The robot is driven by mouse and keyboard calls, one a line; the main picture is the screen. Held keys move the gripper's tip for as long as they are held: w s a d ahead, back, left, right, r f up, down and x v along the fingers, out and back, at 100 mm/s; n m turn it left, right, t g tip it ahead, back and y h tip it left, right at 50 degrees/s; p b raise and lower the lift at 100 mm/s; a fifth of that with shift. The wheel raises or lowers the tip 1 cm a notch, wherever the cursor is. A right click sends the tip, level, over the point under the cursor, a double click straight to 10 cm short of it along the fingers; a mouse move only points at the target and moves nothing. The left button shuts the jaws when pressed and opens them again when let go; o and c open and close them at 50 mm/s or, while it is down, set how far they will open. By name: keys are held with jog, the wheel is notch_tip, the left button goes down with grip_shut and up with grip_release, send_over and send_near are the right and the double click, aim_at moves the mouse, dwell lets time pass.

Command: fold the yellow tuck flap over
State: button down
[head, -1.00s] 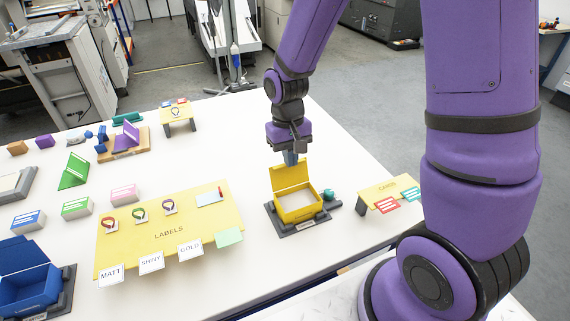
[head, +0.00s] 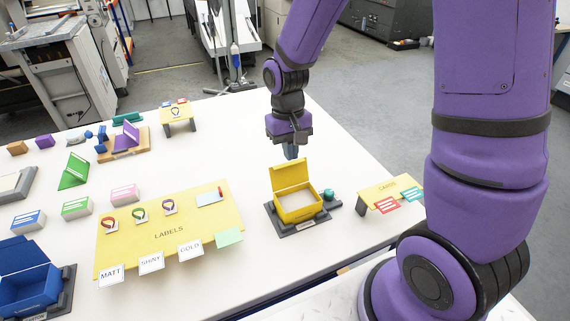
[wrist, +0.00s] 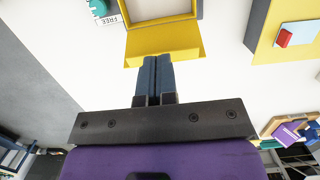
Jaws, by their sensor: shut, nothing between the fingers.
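The yellow box (head: 298,208) sits open on a dark grey base (head: 300,226) near the table's right side. Its yellow lid with the tuck flap (head: 291,174) stands up at the back of the box. In the wrist view the yellow flap (wrist: 166,47) spreads just beyond my fingertips, with the box opening past it. My gripper (head: 291,154) is above and behind the raised lid, pointing down. Its blue fingers (wrist: 154,60) are shut with nothing between them. I cannot tell whether the tips touch the flap.
A yellow labels board (head: 215,222) lies left of the box. A small yellow card stand (head: 388,190) is to the right, and a teal knob (head: 328,195) is beside the box.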

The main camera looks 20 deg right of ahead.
notch_tip(320, 180, up, 8)
dwell(0.8)
dwell(0.3)
jog(key=s+d+r+t, duration=0.3)
jog(key=s+r, duration=0.5)
jog(key=s, duration=0.1)
jog(key=s+d+r+t, duration=0.4)
jog(key=s+r, duration=0.4)
jog(key=shift+s+r, duration=0.15)
jog(key=shift+s, duration=0.25)
jog(key=shift+w+a, duration=0.1)
dwell(0.3)
